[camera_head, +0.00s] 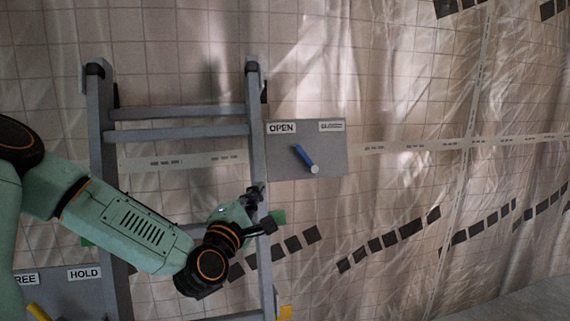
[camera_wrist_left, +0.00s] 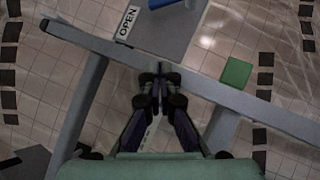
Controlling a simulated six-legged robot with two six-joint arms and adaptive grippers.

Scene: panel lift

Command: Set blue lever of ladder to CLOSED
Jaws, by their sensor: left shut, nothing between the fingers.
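The blue lever (camera_head: 303,156) is on a grey panel (camera_head: 333,155) beside the ladder's right rail. It slants from upper left to a pale round end at lower right. An OPEN label (camera_head: 282,128) is at the panel's top left; the label at its top right (camera_head: 331,126) is too small to read. My left gripper (camera_head: 254,194) is at the ladder (camera_head: 254,115) rail, below and left of the lever, apart from it. In the left wrist view the fingers (camera_wrist_left: 160,77) are together and empty, with part of the blue lever (camera_wrist_left: 165,3) at the top edge.
A green block (camera_head: 278,217) sits beside the right rail. The space right of the blue lever's panel is clear, before a wrinkled tiled sheet.

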